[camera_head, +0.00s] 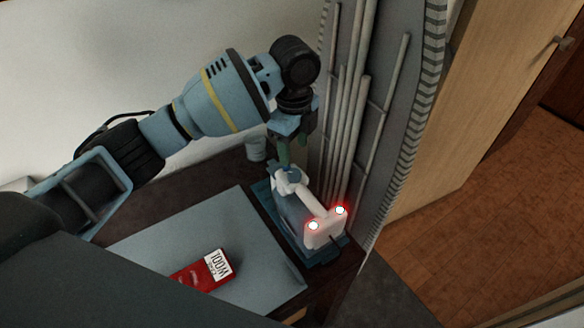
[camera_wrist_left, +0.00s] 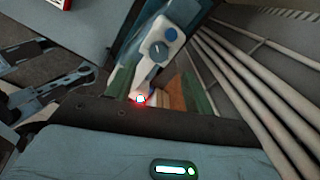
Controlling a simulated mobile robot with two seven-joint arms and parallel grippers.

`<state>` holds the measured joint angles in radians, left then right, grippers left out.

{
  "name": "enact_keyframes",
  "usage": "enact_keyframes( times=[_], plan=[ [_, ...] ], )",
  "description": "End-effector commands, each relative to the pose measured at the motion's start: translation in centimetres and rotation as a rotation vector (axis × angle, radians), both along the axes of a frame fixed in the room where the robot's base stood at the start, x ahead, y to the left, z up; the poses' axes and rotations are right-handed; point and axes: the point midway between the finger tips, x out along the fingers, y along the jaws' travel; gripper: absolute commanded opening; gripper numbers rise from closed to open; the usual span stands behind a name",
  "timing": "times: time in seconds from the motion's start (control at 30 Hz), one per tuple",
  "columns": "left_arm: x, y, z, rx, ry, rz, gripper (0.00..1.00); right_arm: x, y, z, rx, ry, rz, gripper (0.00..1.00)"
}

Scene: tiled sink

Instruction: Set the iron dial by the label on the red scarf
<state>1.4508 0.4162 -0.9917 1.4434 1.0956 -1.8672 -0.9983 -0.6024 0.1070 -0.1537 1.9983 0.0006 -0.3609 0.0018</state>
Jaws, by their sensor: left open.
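The iron (camera_head: 295,212) is blue and white and lies on a dark blue base beside the rack. Its blue dial (camera_wrist_left: 158,50) shows on the white top in the left wrist view, next to a small blue button (camera_wrist_left: 172,34). The red scarf (camera_head: 190,277) lies folded on the grey mat; its white label (camera_head: 218,264) reads WOOL. My left gripper (camera_head: 284,158) is open, pointing down just above the far end of the iron. I cannot tell if it touches the iron. My right gripper does not clearly show.
The grey mat (camera_head: 180,235) covers most of the dark counter. A small grey cup (camera_head: 256,148) stands behind the iron. A rack of pale upright bars (camera_head: 347,120) stands close on the right. Two bright red-rimmed lights (camera_head: 327,217) show at the iron's near end.

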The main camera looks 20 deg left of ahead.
Motion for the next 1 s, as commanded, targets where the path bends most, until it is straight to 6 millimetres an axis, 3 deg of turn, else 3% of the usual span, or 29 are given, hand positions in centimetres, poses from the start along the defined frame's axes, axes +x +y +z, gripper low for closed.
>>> enact_keyframes(
  times=[0.3, 0.5, 0.87, 1.0],
  plan=[
    [-0.1, 0.1, -4.8, 0.003, 0.007, 0.002, 0.53, -0.5, -0.2, -0.7, -0.005, 0.013, 0.005, 0.36],
    [-0.1, 0.1, -6.8, 0.001, 0.004, 0.002, 0.53, -0.8, -0.2, -1.0, -0.006, 0.022, 0.007, 0.36],
    [-0.1, 0.1, -7.4, 0.002, 0.003, 0.002, 0.53, -0.8, -0.2, -1.1, -0.006, 0.023, 0.007, 0.36],
    [-0.1, 0.1, -7.4, 0.002, 0.003, 0.002, 0.39, -0.8, -0.2, -1.0, -0.006, 0.023, 0.007, 0.36]
  ],
)
